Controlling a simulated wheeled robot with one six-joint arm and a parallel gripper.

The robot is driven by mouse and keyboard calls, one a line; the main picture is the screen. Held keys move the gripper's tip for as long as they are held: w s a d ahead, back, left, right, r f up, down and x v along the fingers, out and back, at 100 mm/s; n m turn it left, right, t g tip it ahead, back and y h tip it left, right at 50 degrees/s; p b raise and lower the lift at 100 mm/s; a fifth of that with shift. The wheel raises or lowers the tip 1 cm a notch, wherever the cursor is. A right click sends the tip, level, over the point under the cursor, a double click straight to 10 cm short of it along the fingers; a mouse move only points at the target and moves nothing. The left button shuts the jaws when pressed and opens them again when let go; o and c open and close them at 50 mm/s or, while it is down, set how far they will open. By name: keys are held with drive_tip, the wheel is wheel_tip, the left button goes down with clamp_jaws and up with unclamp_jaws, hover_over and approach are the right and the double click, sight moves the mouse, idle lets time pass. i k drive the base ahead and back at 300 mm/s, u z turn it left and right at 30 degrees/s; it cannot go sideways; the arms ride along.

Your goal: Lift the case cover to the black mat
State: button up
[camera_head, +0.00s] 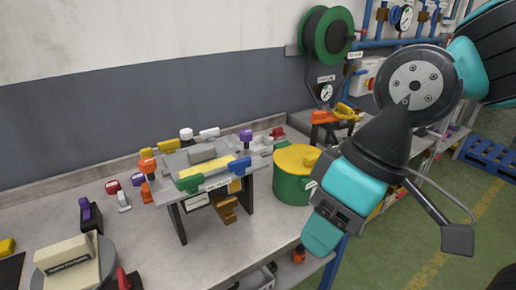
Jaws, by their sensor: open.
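A beige block-like piece with a dark printed label (66,256), which looks like the case cover, sits on a round grey turntable (106,262) at the lower left. I cannot read its label clearly. The black mat (10,271) shows only in part at the lower left edge, left of the turntable. My gripper (324,232) is at the end of the teal and black arm, right of centre, far to the right of the beige piece and apart from it. It is open, and nothing shows in it. Its fingertips are not clearly visible.
A raised fixture (208,166) with coloured clamps stands between my arm and the turntable. A green drum with a yellow lid (294,172) stands right of it. A purple-topped black clamp (89,216) and a red-handled one (127,280) flank the turntable. A hose reel (326,35) hangs behind.

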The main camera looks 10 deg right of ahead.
sight(211, 159)
drive_tip(key=z, duration=0.9)
drive_tip(key=i, duration=1.15)
drive_tip(key=u, duration=2.1)
